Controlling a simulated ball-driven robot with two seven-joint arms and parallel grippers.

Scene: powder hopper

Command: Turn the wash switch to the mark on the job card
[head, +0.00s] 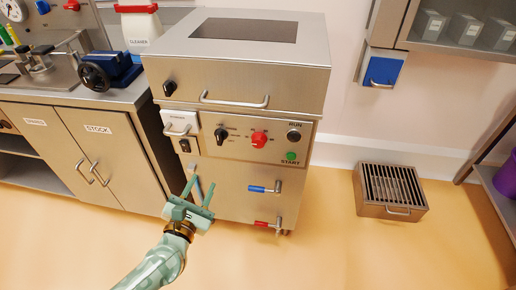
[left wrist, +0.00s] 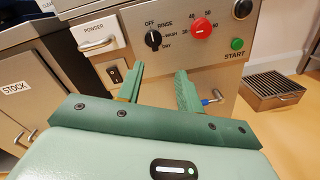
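The wash switch is a black knob (head: 221,135) on the steel machine's front panel, left of a red knob (head: 258,139). In the left wrist view the switch (left wrist: 153,40) has the marks OFF, RINSE, WASH and DRY around it; I cannot surely read which one it points to. My left gripper (head: 202,184) is open and empty, below the panel and apart from the switch. In the left wrist view its two fingers (left wrist: 160,70) stand apart, pointing toward the panel below the switch. My right gripper is not in view. I cannot make out a job card.
A blue-handled valve (head: 259,188) and a red-handled valve (head: 265,224) stick out below. A powder drawer (left wrist: 95,35) is left of the switch. A grated box (head: 390,190) sits on the floor.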

